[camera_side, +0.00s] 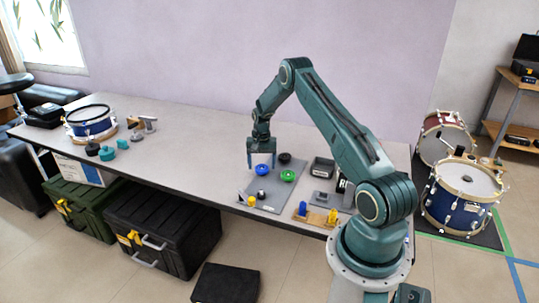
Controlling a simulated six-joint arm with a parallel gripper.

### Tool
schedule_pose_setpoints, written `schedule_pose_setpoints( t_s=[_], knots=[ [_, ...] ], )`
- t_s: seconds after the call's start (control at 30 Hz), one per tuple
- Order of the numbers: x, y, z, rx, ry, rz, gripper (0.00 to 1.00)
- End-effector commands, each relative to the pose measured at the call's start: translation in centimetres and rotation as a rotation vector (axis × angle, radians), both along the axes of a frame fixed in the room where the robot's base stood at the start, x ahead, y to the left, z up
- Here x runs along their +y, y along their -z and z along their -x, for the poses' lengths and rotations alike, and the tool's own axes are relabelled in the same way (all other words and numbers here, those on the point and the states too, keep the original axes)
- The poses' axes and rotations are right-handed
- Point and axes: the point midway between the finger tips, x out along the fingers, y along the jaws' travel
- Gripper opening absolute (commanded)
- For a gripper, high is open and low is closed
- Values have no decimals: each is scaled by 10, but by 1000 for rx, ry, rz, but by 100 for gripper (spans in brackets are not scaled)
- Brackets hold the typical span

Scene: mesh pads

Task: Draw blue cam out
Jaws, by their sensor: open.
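A blue round piece (263,171), which looks like the blue cam, sits on a grey pad (268,205) on the table. My gripper (262,165) points down just above and behind it in the picture. Its two fingers are apart, with nothing visibly held between them. I cannot tell from this one view whether the fingertips touch the blue piece or are lined up around it.
A green round piece (288,176) is close on the right, and a black one (284,158) lies behind. A wooden rack (317,218) and dark tray (323,167) stand right.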

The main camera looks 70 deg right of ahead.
Motion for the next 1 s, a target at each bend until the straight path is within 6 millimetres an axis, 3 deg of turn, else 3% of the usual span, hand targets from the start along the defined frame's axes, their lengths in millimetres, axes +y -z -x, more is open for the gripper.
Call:
schedule_pose_setpoints(
  t_s=[0.47,0.7,1.0],
  knots=[
    [0,9,0,0,0,0,73],
    [0,9,0,0,0,0,25],
    [0,6,0,0,0,0,24]
  ],
)
